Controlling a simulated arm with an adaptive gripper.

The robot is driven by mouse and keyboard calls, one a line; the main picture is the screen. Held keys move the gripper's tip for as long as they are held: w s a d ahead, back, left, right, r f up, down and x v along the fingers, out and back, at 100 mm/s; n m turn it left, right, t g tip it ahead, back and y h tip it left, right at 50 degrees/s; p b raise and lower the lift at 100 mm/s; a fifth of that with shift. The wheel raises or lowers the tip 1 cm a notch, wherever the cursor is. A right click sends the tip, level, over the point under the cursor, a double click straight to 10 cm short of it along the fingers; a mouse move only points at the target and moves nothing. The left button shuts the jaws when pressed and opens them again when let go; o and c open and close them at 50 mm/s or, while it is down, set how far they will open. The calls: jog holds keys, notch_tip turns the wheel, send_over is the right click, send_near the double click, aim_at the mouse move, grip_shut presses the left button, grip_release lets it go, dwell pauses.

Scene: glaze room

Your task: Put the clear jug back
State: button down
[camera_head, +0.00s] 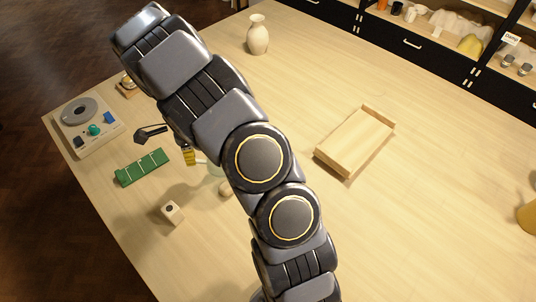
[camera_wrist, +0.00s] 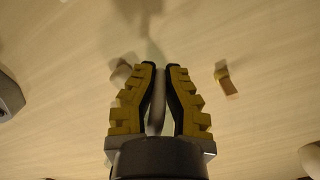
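My gripper (camera_wrist: 161,68) has yellow-and-black fingers that sit close together, with a narrow gap at the tips. A slim greyish form (camera_wrist: 157,102) shows between them; whether the fingers press on it is unclear. In the head view only a yellow finger part of my gripper (camera_head: 188,155) shows to the left of my arm. A pale, greenish see-through shape, perhaps the clear jug (camera_head: 215,169), shows just right of that finger, mostly hidden behind my arm. In the wrist view a faint blurred shape lies beyond the fingertips; I cannot tell if it is the jug.
A green rack (camera_head: 142,167), a small wooden block (camera_head: 172,212) and a scale-like device (camera_head: 88,126) stand near the table's left edge. A wooden tray (camera_head: 355,142) lies right of my arm. A vase (camera_head: 257,36) stands at the back. The table's right side is largely clear.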

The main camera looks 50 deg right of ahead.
jog(key=shift+w+a+h, duration=0.1)
jog(key=shift+w+h, duration=0.15)
jog(key=shift+h, duration=0.05)
jog(key=shift+a+g, duration=0.15)
jog(key=shift+g, duration=0.25)
